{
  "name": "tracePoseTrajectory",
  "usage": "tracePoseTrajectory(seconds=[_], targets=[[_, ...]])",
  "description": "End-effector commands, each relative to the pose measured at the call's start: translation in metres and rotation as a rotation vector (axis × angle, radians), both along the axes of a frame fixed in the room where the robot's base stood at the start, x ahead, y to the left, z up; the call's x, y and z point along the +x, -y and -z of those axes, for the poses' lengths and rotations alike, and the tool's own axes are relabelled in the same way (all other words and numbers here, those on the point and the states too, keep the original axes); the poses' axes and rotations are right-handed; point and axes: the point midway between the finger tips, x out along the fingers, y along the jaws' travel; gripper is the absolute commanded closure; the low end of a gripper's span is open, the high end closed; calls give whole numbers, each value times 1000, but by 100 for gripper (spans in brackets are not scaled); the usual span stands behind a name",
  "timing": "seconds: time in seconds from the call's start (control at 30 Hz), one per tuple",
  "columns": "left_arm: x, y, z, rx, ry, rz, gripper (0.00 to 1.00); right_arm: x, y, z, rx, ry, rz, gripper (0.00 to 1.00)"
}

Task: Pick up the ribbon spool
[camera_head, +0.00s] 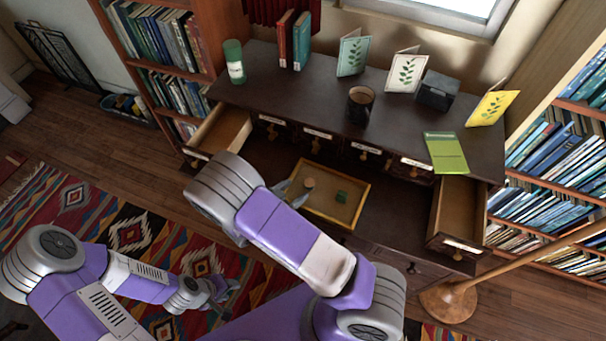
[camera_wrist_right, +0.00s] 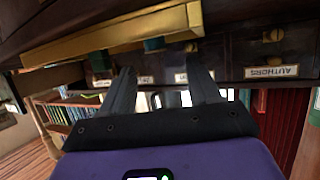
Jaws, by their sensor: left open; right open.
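A gold-rimmed shallow tray (camera_head: 345,224) stands on the dark lower ledge of the cabinet. It holds a small green item (camera_head: 341,197) and a small round tan item (camera_head: 309,183); I cannot tell for sure which is the ribbon spool. My right gripper (camera_head: 292,190) is open at the tray's left side, partly hidden by my arm. In the right wrist view, its two fingers (camera_wrist_right: 163,88) are apart with nothing between them. That view is upside down, with the tray's gold rim (camera_wrist_right: 110,36) above the fingers and a teal item (camera_wrist_right: 153,44) at the rim. My left gripper (camera_head: 222,290) is open over the rug.
Two drawers stand open, a left one (camera_head: 222,130) and a right one (camera_head: 456,210), flanking the tray. On the cabinet top are a green canister (camera_head: 234,62), a dark cup (camera_head: 360,103), cards, books and a green booklet (camera_head: 446,152). A wooden stand (camera_head: 447,303) is at right.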

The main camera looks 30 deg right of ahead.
Motion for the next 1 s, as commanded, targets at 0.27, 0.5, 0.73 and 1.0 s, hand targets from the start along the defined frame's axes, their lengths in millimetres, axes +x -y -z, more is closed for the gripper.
tracePoseTrajectory(seconds=[0.27,0.5,0.73,1.0], targets=[[-1,0,14,0,-1,-1,57,11,30,19,-2,-2,2,38],[0,0,22,0,-1,-1,57,21,54,29,1,-1,0,38],[0,0,22,0,0,0,57,22,56,29,1,-1,-1,38],[0,0,22,0,0,0,57,22,56,29,1,-1,-1,77]])
